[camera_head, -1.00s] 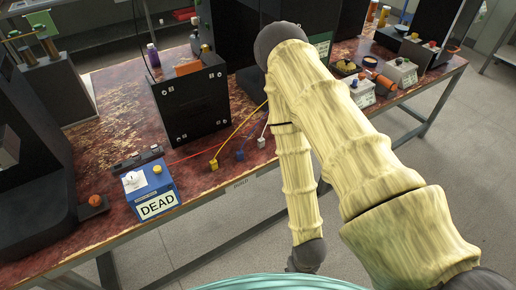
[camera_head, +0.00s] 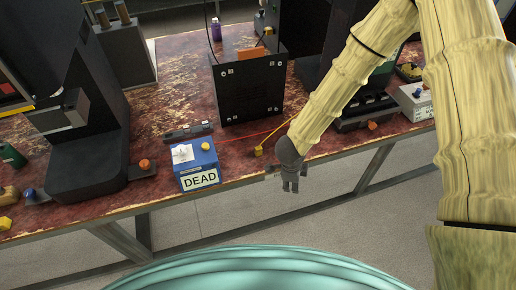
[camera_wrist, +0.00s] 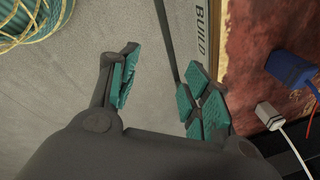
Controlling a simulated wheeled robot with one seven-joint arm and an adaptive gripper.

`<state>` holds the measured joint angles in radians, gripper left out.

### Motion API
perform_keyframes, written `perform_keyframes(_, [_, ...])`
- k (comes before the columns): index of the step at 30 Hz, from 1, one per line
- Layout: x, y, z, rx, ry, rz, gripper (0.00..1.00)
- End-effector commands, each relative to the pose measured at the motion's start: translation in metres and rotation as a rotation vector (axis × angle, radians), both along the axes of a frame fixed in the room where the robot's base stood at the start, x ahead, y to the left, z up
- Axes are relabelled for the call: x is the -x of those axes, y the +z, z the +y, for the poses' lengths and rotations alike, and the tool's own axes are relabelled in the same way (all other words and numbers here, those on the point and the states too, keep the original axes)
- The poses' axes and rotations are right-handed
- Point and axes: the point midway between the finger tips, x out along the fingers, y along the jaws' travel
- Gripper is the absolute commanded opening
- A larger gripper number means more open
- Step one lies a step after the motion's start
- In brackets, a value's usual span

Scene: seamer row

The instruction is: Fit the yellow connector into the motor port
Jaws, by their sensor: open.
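The yellow connector (camera_head: 258,151) lies on the table near its front edge, at the end of a yellow cable, in the head view. My gripper (camera_head: 290,186) hangs just in front of the table edge, right of and nearer than the connector, apart from it. In the wrist view my gripper (camera_wrist: 163,88) is open, with bare floor between its teal pads. A blue connector (camera_wrist: 289,67) and a white connector (camera_wrist: 268,115) lie on the table at the right there; the yellow one does not show. I cannot make out which opening is the motor port.
A black box (camera_head: 250,90) stands behind the connector. A blue box marked DEAD (camera_head: 198,170) stands left of it, near the front edge. A dark machine (camera_head: 85,120) is farther left. The floor in front is clear.

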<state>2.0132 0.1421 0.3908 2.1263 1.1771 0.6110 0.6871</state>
Motion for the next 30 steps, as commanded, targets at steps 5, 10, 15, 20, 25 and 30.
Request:
perform_keyframes(5, [-0.047,0.058,0.046,-0.127,-0.386,-0.036,0.48])
perform_keyframes(10, [-0.077,0.108,0.084,-0.243,-0.688,-0.034,0.48])
perform_keyframes(15, [-0.092,0.137,0.107,-0.313,-0.853,-0.019,0.48])
perform_keyframes(20, [-0.095,0.139,0.114,-0.330,-0.897,-0.012,0.48])
perform_keyframes(25, [-0.097,0.121,0.115,-0.326,-0.893,-0.011,0.48])
perform_keyframes(30, [-0.101,0.098,0.116,-0.327,-0.893,-0.012,0.48])
